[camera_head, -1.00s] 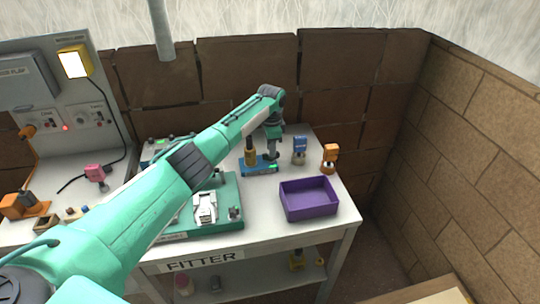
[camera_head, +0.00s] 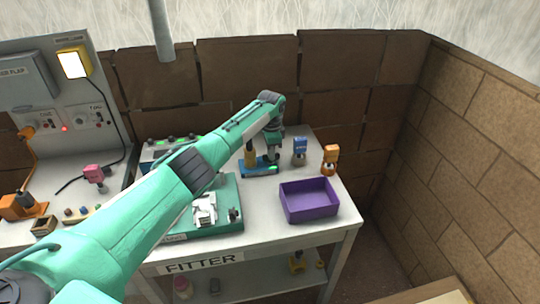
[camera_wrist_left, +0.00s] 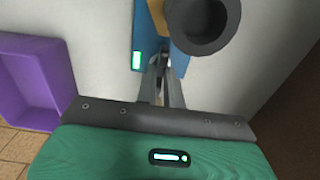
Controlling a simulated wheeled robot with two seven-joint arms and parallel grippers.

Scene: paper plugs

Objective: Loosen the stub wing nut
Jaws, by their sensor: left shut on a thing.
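A blue base (camera_head: 257,170) stands on the bench with a yellow-orange upright part (camera_head: 250,155) on it and a small green light. In the left wrist view the base (camera_wrist_left: 143,35) shows near a dark round cup-like end (camera_wrist_left: 204,22). My left gripper (camera_head: 272,158) points down at the right end of the base. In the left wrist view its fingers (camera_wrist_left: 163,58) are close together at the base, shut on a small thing. I take this for the stub wing nut, which the fingers mostly hide. My right gripper is out of view.
A purple tray (camera_head: 309,215) stands at the front right, empty. A blue-topped tool (camera_head: 300,150) and an orange-topped tool (camera_head: 330,158) stand right of the base. A green fixture board (camera_head: 226,185) lies left, partly behind my arm. A brick wall closes the back.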

